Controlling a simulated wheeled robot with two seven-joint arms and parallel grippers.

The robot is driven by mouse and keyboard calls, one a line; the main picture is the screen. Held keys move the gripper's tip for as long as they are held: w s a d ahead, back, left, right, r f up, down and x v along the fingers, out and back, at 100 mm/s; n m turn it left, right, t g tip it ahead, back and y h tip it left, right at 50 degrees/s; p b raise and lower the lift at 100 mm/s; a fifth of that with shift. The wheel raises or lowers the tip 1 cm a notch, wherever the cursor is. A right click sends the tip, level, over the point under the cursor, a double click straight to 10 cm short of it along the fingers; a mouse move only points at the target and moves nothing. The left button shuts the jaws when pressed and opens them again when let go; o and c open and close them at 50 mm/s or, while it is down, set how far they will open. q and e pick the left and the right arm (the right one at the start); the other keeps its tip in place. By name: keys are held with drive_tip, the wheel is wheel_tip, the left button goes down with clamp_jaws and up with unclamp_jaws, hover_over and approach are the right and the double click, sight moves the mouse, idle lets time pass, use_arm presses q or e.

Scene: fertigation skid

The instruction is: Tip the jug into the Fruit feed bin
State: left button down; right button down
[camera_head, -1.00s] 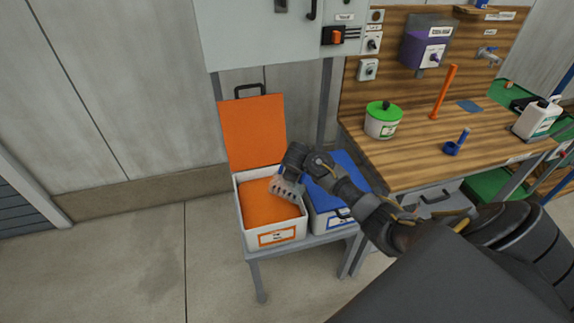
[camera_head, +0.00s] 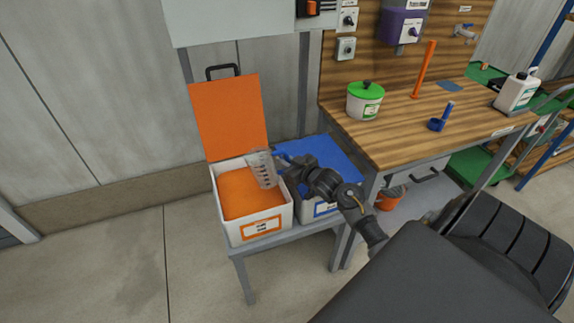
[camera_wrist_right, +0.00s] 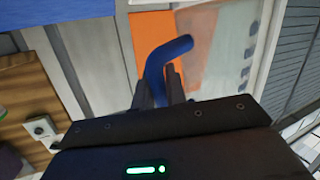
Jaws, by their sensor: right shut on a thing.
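The jug (camera_head: 262,168) is clear, with dark measuring marks and a blue handle. It hangs over the right side of the open bin with the orange lid, slightly tilted; it looks empty. My right gripper (camera_head: 284,160) is shut on the blue handle. In the right wrist view, the handle (camera_wrist_right: 168,62) stands between the fingers and the clear jug wall (camera_wrist_right: 232,45) is at upper right. The Fruit feed bin (camera_head: 257,232) is white, with an orange label too small to read surely and orange contents. Its orange lid (camera_head: 228,115) stands open behind. My left gripper is out of view.
A bin with a closed blue lid (camera_head: 325,160) stands right beside the open one on the same grey stand (camera_head: 242,265). The wooden bench (camera_head: 410,135) at right carries a green-lidded pot (camera_head: 365,102) and a white bottle (camera_head: 515,92). A grey cabinet hangs above.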

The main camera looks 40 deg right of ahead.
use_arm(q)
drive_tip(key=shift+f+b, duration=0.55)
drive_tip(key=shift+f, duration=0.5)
use_arm(e)
drive_tip(key=shift+w+a+r+m+t, duration=0.2)
drive_tip(key=shift+w+r+m+t, duration=0.1)
drive_tip(key=shift+r+t, duration=0.25)
drive_tip(key=shift+w+a+r+m+t, duration=0.2)
drive_tip(key=shift+r+m+t, duration=0.15)
drive_tip(key=shift+t, duration=0.3)
